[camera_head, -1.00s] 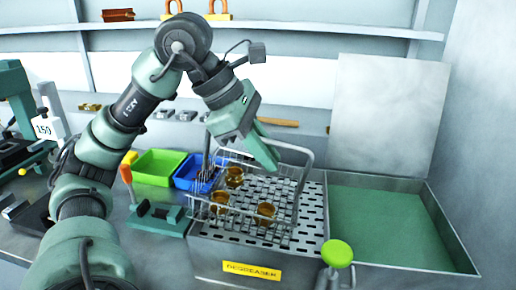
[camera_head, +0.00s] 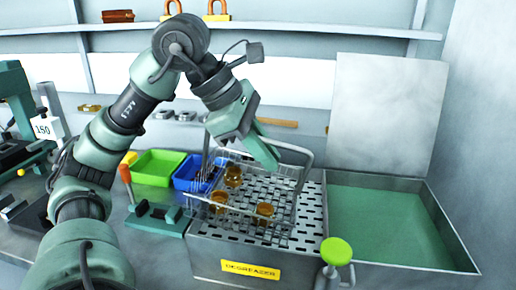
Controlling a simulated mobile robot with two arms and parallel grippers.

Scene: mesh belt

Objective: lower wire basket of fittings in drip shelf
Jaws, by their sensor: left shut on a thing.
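The wire basket (camera_head: 252,222) holds several brass-coloured fittings (camera_head: 234,175) and sits over the perforated metal drip shelf (camera_head: 312,212). Whether its bottom touches the shelf is hard to tell. My left gripper (camera_head: 262,150) is shut on the basket's raised handle (camera_head: 306,170), above the back of the basket. The grip point itself is partly hidden by the fingers. My right gripper does not show.
An open tank of green liquid (camera_head: 385,228) lies right of the shelf, with a raised lid (camera_head: 385,115) behind. A green-knobbed lever (camera_head: 337,252) stands in front. A green bin (camera_head: 157,167) and a blue bin (camera_head: 190,173) stand to the left.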

